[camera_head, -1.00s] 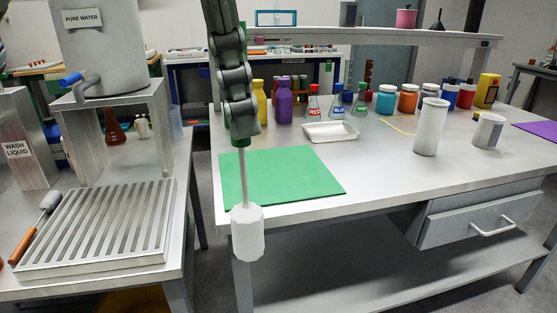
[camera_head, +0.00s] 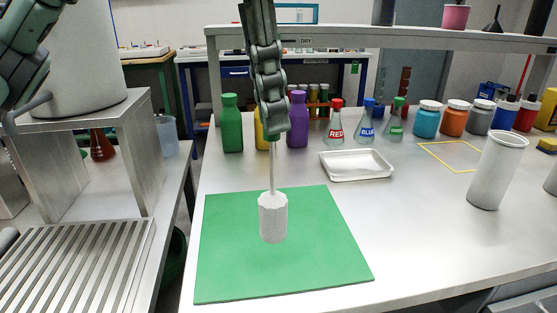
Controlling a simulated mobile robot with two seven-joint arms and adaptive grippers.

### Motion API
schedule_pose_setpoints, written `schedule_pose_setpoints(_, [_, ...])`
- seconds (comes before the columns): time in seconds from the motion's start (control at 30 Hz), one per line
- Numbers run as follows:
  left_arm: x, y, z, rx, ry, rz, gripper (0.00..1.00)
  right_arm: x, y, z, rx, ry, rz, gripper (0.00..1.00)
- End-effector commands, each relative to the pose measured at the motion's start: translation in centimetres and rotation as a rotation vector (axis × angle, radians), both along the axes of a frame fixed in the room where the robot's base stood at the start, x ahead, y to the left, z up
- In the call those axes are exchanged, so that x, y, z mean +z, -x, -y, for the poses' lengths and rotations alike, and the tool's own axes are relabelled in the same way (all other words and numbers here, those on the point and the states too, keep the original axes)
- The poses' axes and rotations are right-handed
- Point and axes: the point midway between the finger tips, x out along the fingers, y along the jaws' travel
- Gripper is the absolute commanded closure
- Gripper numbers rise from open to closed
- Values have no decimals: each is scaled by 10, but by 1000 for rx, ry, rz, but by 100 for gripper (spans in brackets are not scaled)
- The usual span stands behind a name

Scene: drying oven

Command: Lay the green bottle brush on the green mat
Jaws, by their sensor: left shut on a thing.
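The green bottle brush (camera_head: 273,218) hangs head down, with a white bristle head and a thin pale shaft. My left gripper (camera_head: 272,122) comes down from the top middle and is shut on its handle, which is mostly hidden by the fingers. The green mat (camera_head: 325,265) lies flat near the table's front left corner. The brush head shows in front of the mat's middle and seems to hang above it; the exact gap cannot be told. My right gripper is not in view.
A white tray (camera_head: 357,165) sits behind the mat, with a red-labelled flask (camera_head: 335,128) and several bottles beyond it. A white cylinder (camera_head: 496,172) stands at the right. A slatted metal rack (camera_head: 75,265) is at the left. The mat is otherwise bare.

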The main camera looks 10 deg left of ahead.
Motion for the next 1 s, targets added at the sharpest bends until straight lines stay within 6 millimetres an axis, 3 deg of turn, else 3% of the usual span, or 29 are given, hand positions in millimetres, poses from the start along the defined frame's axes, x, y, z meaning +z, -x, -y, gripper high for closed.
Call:
schedule_pose_setpoints(0.2, [-30,-47,-8,2,0,-6,100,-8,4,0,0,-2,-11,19])
schedule_pose_setpoints(0.33, [-40,-65,-11,0,0,-2,100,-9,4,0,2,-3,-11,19])
schedule_pose_setpoints(0.53, [-50,-71,-12,-1,-1,-2,100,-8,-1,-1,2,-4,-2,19])
schedule_pose_setpoints(0.8, [-83,-71,-12,-1,-1,0,100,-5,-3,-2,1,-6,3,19])
schedule_pose_setpoints(1.0, [-83,-71,-12,-1,-1,1,100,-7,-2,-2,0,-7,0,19])
